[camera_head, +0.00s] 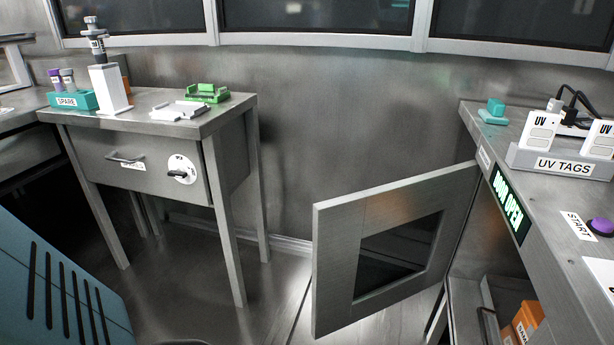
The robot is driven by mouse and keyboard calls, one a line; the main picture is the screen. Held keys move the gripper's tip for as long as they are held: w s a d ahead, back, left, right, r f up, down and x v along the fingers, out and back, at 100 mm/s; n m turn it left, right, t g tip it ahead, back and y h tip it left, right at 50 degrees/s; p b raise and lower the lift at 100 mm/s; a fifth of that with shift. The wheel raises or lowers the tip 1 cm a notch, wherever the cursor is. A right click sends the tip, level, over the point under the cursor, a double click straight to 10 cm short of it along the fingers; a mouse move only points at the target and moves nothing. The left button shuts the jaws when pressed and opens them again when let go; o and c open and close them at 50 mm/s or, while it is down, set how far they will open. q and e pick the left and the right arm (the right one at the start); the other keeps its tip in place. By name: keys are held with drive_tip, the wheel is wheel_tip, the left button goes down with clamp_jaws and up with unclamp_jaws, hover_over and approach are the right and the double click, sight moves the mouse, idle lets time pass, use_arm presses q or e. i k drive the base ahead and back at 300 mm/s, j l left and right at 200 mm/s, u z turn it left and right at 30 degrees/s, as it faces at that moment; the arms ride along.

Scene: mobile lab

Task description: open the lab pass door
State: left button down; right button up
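A grey metal door (336,252) with a dark square window stands swung out from the cabinet under the right counter. Its right edge meets the cabinet side and its free edge points left into the room. A black display (509,204) on the counter's front edge shows green text ending in "OPEN"; its first word is hard to read at this angle. Neither of my grippers shows in the head view. Whether anything touches the door's far side cannot be seen.
A metal table (145,125) stands at left, a teal slotted panel (60,285) at lower left. Floor shows between table and door.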

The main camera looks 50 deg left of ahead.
sight(374, 249)
drive_tip(key=l+u, duration=0.15)
drive_tip(key=l, duration=0.2)
drive_tip(key=k+l+u, duration=0.15)
drive_tip(key=l, duration=0.2)
drive_tip(key=k+l+u, duration=0.15)
drive_tip(key=l, duration=0.2)
drive_tip(key=l+u, duration=0.15)
drive_tip(key=l, duration=0.2)
